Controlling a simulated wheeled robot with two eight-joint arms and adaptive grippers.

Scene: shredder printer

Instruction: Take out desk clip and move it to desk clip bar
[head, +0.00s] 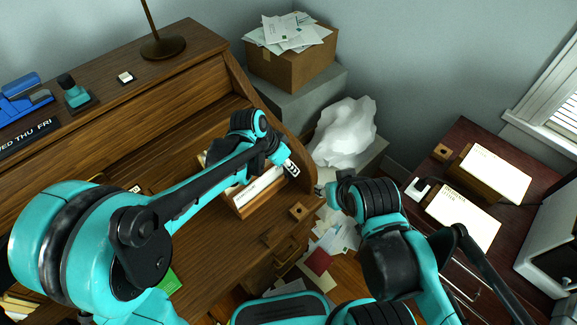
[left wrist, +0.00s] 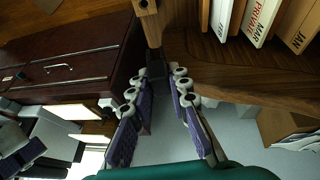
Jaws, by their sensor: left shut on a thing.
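My left gripper (head: 292,169) is above the front right corner of the desk (head: 230,240), beside the file box. In the left wrist view its two fingers (left wrist: 164,76) close in on a narrow, dark, upright piece, which I take for the desk clip (left wrist: 157,62). Its shape is mostly hidden. A small wooden block with a hole (head: 298,210) stands at the desk's right edge, below the gripper in the head view. It may be the desk clip bar. It also shows in the left wrist view (left wrist: 147,8). My right arm reaches in from the right, its fingers unclear.
A wooden file box (head: 250,207) with labelled folders (left wrist: 262,20) stands on the desk. A dark red side table (head: 425,245) holds papers on stands and a similar holed block (head: 441,152). A white bag (head: 343,132) and a cardboard box (head: 290,68) are behind.

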